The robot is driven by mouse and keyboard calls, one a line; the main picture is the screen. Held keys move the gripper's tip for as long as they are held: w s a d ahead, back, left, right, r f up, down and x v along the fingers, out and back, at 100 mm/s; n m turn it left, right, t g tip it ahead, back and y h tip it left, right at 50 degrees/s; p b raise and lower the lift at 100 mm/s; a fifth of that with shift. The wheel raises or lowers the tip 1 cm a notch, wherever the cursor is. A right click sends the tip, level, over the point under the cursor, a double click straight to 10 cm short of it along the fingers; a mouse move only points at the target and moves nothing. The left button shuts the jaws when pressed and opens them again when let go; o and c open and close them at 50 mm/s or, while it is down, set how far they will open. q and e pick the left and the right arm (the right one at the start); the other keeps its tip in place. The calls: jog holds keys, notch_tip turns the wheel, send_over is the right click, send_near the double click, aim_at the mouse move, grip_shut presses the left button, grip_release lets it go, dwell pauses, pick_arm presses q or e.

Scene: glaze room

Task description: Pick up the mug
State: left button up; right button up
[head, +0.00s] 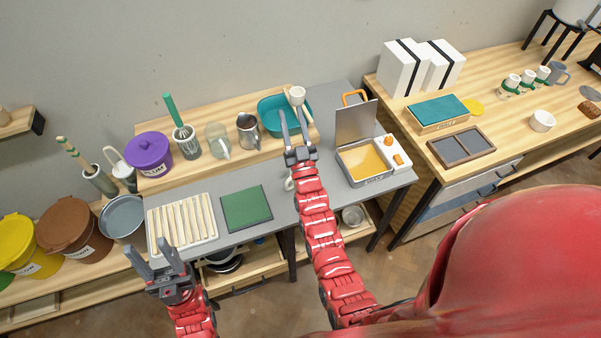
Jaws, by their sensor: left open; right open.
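A grey-blue mug (559,73) with a handle stands upright on the wooden table at the far right. A small white piece (289,184) on the grey worktop is mostly hidden by my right arm; I cannot tell whether it is also a mug. My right gripper (293,118) is open, its fingers pointing at the teal basin (271,113) and a white cup-shaped head on a wooden handle (297,94). I see nothing held between its fingers. My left gripper (152,252) is open and empty at the front edge by the ribbed white rack. Both grippers are far from the grey-blue mug.
The grey worktop (278,215) holds a green mat (246,208), a ribbed rack (182,222) and an open-lidded box (364,163). A glass pitcher (217,141) and metal pitcher (248,132) stand behind. Labelled cups (511,85) and a white bowl (542,121) are near the mug.

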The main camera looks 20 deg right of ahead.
jog(key=w+a+f+n+g+y, duration=0.1)
jog(key=w+a+f+g, duration=0.1)
jog(key=w+f+g, duration=1.1)
jog(key=s+r+n+g, duration=0.2)
jog(key=s+g, duration=0.9)
jog(key=s, duration=0.2)
jog(key=f+b, duration=0.1)
jog(key=f, duration=0.3)
jog(key=f+b, duration=0.1)
jog(key=f, duration=0.3)
jog(key=d+f+b, duration=0.1)
jog(key=f, duration=0.3)
jog(key=shift+w, duration=0.25)
jog(key=shift+d+f+p, duration=0.15)
jog(key=shift+f+p, duration=0.3)
jog(key=shift+p, duration=0.15)
jog(key=shift+s+d+f+p, duration=0.1)
jog(key=shift+f+p, duration=0.3)
jog(key=shift+f, duration=0.25)
jog(key=shift+f+b, duration=0.4)
jog(key=shift+f, duration=1.1)
